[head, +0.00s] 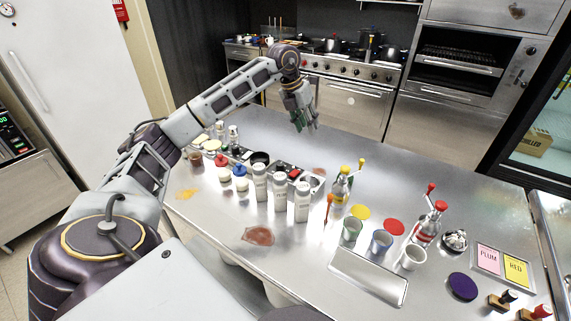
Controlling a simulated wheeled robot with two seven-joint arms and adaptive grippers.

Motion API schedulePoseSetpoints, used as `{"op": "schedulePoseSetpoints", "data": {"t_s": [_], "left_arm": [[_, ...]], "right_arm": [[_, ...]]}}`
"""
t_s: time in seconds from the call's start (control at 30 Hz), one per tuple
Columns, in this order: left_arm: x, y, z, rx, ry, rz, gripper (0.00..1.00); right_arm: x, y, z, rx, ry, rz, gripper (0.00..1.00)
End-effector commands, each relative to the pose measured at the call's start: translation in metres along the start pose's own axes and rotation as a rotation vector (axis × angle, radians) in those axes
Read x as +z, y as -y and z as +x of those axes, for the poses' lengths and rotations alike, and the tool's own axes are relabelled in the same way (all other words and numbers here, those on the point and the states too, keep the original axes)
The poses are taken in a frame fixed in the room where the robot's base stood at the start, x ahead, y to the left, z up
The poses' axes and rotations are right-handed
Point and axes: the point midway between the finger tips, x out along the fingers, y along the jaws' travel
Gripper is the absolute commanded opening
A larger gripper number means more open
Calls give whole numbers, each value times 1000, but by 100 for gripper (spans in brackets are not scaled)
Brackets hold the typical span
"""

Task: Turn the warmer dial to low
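A low dark unit, which may be the warmer, sits behind the white bottles at the middle left of the steel counter. Its front face is mostly hidden, and a small red part (294,173) shows on it. I cannot make out the dial or its setting. My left gripper (306,128) hangs fingers down beyond the far side of this unit, above the counter's back edge, apart from it and holding nothing that I can see. Its fingers are too small to judge the gap. My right gripper is not in view.
White bottles (280,190) stand in front of the unit. Pump bottles (341,185), cups (382,242), a steel tray (368,276) and label cards (489,259) fill the right side of the counter (200,222). A range (350,98) stands behind.

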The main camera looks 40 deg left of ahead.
Motion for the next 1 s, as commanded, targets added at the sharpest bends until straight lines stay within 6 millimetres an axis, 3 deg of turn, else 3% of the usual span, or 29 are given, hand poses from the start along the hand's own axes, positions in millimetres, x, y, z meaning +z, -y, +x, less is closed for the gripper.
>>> {"op": "schedulePoseSetpoints", "data": {"t_s": [0.4,0.6,1.0], "left_arm": [[-42,-44,-9,215,-180,-116,36],[-64,-53,-16,277,-268,-183,36],[-66,-54,-18,290,-274,-231,36]], "right_arm": [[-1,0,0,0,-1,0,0],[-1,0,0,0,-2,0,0],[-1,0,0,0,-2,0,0]]}}
